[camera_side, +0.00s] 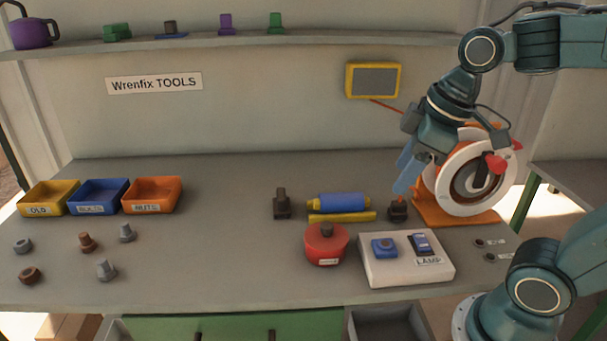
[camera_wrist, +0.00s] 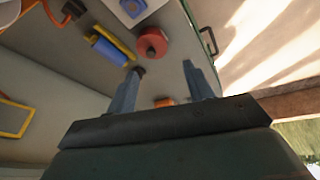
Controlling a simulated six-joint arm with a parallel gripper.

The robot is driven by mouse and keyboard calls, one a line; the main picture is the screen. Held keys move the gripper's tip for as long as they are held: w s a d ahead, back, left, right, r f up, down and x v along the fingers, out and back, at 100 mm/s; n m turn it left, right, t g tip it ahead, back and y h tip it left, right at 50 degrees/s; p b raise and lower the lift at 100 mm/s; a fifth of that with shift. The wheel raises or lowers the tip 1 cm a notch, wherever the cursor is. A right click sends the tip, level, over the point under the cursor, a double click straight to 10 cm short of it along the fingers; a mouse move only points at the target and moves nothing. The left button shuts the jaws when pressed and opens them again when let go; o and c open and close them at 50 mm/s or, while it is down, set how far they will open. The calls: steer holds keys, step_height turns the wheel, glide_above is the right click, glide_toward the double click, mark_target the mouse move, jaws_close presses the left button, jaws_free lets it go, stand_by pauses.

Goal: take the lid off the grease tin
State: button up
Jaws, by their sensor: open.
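The grease tin (camera_side: 326,250) is a squat red round tin with a pale label on its front, standing on the bench left of the white lamp box. A red lid with a dark knob (camera_side: 326,230) sits on top of it. The tin also shows in the wrist view (camera_wrist: 152,50), beyond my fingers.
A blue roller (camera_side: 342,202) and a yellow bar (camera_side: 342,217) lie behind the tin. Dark posts stand at left (camera_side: 282,205) and right (camera_side: 397,210). The white lamp box (camera_side: 405,262) is right of the tin. Bench left of the tin is clear up to several loose nuts and bolts.

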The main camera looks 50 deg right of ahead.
steer(key=w+d+f+n+g, duration=0.1)
steer(key=w+f+n+g, duration=0.1)
steer(key=w+n, duration=0.4)
steer(key=w+d+f+n+g+y, duration=0.1)
steer(key=w+f+n, duration=0.4)
steer(key=w, duration=0.5)
steer(key=shift+d+n+g, duration=0.6)
steer(key=shift+d+n, duration=0.15)
steer(key=shift+n, duration=0.35)
glide_above(328, 224)
steer(key=shift+d+f, duration=0.15)
steer(key=shift+f, duration=1.3)
steer(key=shift+d+f, duration=0.15)
steer(key=shift+f, duration=1.25)
steer(key=shift+d+f, duration=0.15)
steer(key=shift+f, duration=1.3)
steer(key=shift+a+f, duration=0.2)
steer(key=shift+f, duration=0.65)
steer(key=shift+a+f, duration=0.15)
steer(key=shift+f, duration=0.65)
steer(key=shift+a+f, duration=0.2)
steer(key=shift+f, duration=0.65)
steer(key=shift+c, duration=0.4)
steer(key=c, duration=0.9)
